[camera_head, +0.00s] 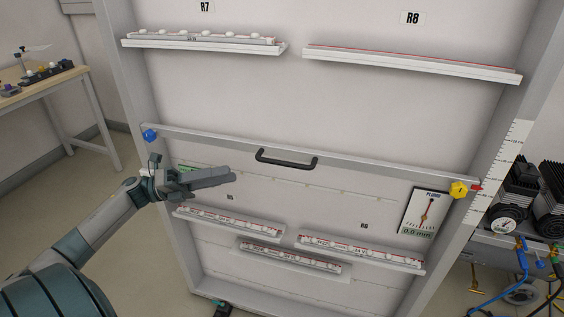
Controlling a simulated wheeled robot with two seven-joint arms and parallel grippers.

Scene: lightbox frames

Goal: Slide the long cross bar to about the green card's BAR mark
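The long cross bar (375,172) spans the white lightbox frame, sloping down to the right in the picture. A black handle (287,160) is fixed at its middle. A blue knob (150,135) is at its left end and a yellow knob (459,189) at its right end. My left gripper (232,176) is in front of the panel, below the bar and left of the handle, apart from the handle. Its fingers point right; their gap cannot be made out. A small green patch (186,168) shows behind it, mostly hidden; I cannot read a BAR mark.
Lower ledges (228,225) hold strips. A PLUMB gauge (424,211) reads 0.0 mm. A scale (515,145) runs on the right post. A table stands left, black machinery right.

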